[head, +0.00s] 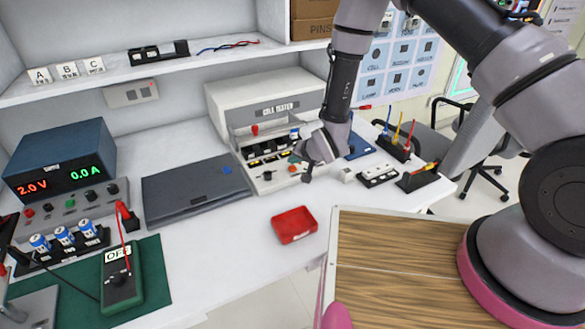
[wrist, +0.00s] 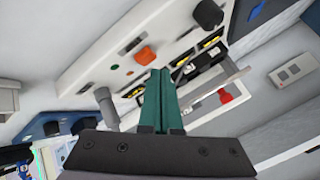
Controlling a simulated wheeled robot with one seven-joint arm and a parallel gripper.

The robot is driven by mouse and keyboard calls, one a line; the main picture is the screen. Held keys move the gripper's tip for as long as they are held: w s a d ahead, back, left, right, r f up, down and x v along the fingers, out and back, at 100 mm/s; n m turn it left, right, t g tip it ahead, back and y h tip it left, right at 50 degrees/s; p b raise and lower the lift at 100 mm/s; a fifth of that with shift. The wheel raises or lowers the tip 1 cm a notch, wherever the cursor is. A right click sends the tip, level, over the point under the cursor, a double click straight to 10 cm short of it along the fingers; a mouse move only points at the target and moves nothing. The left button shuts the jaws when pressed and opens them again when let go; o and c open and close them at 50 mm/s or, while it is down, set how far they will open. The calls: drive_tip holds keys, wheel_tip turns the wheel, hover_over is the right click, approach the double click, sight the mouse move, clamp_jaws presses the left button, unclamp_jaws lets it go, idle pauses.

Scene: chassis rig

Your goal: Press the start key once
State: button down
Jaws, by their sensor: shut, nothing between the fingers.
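The cell tester (head: 265,107) stands against the back of the bench, with its control panel facing front. In the wrist view its pale front panel (wrist: 95,60) carries an orange button (wrist: 146,55), a small green spot (wrist: 115,70) and a black knob (wrist: 207,13). No start label is readable, so I cannot tell which is the start key. My gripper (head: 295,158) is over the right part of the panel, and its teal fingers (wrist: 159,72) are shut and empty. Their tips appear close to the orange button; contact cannot be told.
A red tray (head: 294,225) and a closed dark laptop-like case (head: 195,188) lie on the bench. A power supply (head: 60,170) and a green multimeter (head: 121,278) are at left. Tool holders (head: 394,147) stand right of the tester. Bench space around the red tray is clear.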

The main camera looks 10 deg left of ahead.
drive_tip(key=shift+f, duration=0.15)
idle(0.6)
drive_tip(key=shift+f, duration=0.25)
drive_tip(key=shift+f, duration=0.45)
idle(0.6)
idle(0.4)
drive_tip(key=shift+r, duration=0.85)
drive_tip(key=shift+r, duration=2.55)
